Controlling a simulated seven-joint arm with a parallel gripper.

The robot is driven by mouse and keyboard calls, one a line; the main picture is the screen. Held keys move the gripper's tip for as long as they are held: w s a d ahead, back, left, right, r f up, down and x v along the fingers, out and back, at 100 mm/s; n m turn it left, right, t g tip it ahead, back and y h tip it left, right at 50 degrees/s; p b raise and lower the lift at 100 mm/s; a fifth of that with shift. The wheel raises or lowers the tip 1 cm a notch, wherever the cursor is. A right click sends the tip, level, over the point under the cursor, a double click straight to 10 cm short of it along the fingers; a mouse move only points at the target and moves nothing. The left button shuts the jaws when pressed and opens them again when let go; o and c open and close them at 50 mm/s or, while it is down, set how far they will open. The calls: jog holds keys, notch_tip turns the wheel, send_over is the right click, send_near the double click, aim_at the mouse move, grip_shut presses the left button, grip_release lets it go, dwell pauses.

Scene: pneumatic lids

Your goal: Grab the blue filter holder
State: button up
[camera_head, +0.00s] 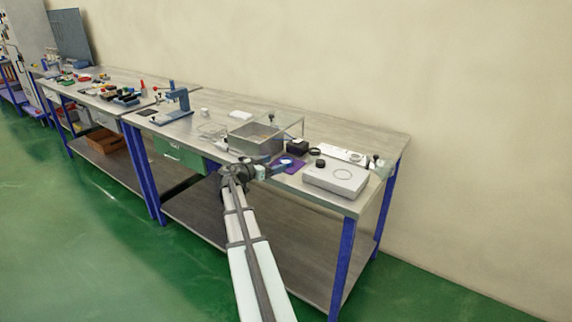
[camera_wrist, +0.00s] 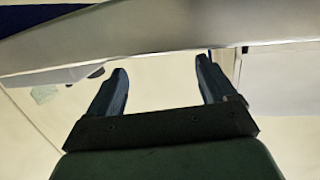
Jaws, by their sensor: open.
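A small round blue piece with a pale centre (camera_head: 287,161), which looks like the blue filter holder, sits on a purple mat (camera_head: 291,168) near the table's front edge. My gripper (camera_head: 274,166) is just left of it in the head view, apparently level with the table's front edge; the exact gap is unclear. In the wrist view my gripper (camera_wrist: 160,72) is open, with two dark fingers spread and nothing between them. The filter holder cannot be made out in the wrist view.
The metal-topped table (camera_head: 352,136) carries a clear-lidded metal box (camera_head: 256,136) behind my gripper. A white box (camera_head: 335,178) stands to the right. Small black parts (camera_head: 297,147) lie behind the mat. A blue press (camera_head: 179,102) stands farther left.

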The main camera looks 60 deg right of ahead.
aim_at(290, 160)
jog(key=shift+f+x, duration=0.2)
jog(key=shift+x, duration=1.15)
jog(key=shift+f+x, duration=0.15)
jog(key=shift+x, duration=1.15)
jog(key=shift+c, duration=0.2)
jog(key=shift+a, duration=0.1)
jog(key=c, duration=1.1)
